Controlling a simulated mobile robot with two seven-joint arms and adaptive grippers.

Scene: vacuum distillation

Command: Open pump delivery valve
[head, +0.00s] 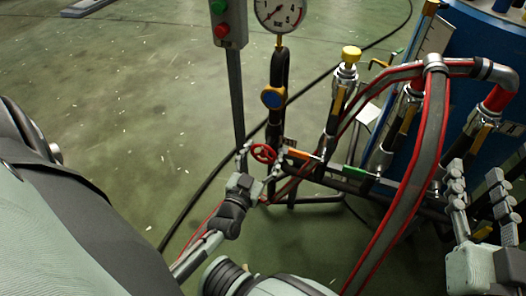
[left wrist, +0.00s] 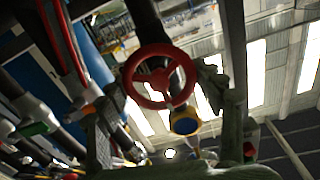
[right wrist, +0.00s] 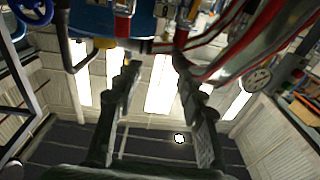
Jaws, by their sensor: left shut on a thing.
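A red valve handwheel (head: 264,153) sits on the dark pipework near the middle of the head view, beside a grey post. In the left wrist view the red handwheel (left wrist: 154,76) is large, with its rim and spokes facing the camera. My left gripper (head: 261,160) reaches it from below, with one finger on each side, and is shut on it. The exact finger contact on the rim is partly hidden. My right gripper (head: 478,190) is open and empty at the right of the head view; its two fingers stand apart in the right wrist view (right wrist: 155,95).
A pressure gauge (head: 280,14) tops the vertical pipe. A green and red button box (head: 229,22) stands left of it. Orange (head: 299,155) and green (head: 354,172) handles, red-striped hoses (head: 418,165) and a blue tank (head: 450,62) crowd the right. The floor at left is open.

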